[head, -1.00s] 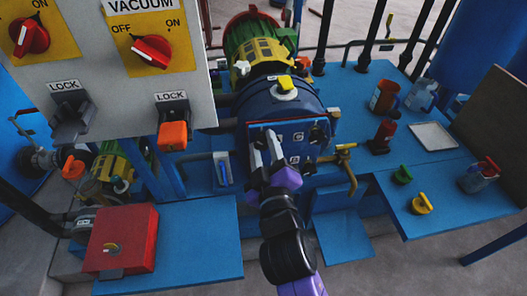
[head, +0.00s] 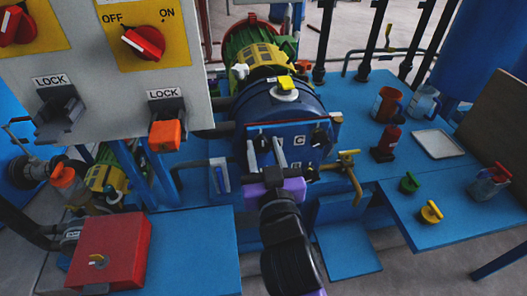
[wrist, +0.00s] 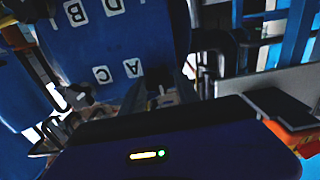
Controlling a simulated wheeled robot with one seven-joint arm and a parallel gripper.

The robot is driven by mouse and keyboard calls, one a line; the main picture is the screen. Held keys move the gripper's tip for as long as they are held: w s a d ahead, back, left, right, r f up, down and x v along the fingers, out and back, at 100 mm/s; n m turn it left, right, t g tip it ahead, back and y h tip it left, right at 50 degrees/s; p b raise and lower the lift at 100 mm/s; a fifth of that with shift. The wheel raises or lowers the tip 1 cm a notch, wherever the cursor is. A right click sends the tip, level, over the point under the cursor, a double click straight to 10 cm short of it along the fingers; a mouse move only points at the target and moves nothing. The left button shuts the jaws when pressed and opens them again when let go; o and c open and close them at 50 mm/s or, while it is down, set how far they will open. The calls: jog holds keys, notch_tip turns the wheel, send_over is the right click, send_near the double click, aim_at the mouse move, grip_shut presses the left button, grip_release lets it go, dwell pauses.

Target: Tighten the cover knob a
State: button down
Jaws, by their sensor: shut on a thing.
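The blue cover (head: 288,132) of the pressure vessel faces my arm at the middle of the head view, with lettered labels C and B visible. In the wrist view the cover (wrist: 170,25) appears turned, with labels B, D, C and A. My gripper (head: 265,148) reaches the left part of the cover, its two light fingers on either side of a dark knob (head: 262,143). In the wrist view this knob (wrist: 157,78) lies between the fingers next to label A, so I take it as cover knob a. The gripper is shut on it; the fingers partly hide it.
A grey panel with red switches and lock hasps (head: 165,125) stands close at left. A red box (head: 110,248) sits front left. A yellow-handled valve pipe (head: 350,170) is right of the cover. Cups, a tray (head: 438,143) and small knobs occupy the right table.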

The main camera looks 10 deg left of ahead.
jog(key=shift+f, duration=0.1)
dwell(0.3)
jog(key=c, duration=0.9)
grip_release()
jog(key=v, duration=0.7)
jog(key=shift+s, duration=0.4)
jog(key=shift+d, duration=0.15)
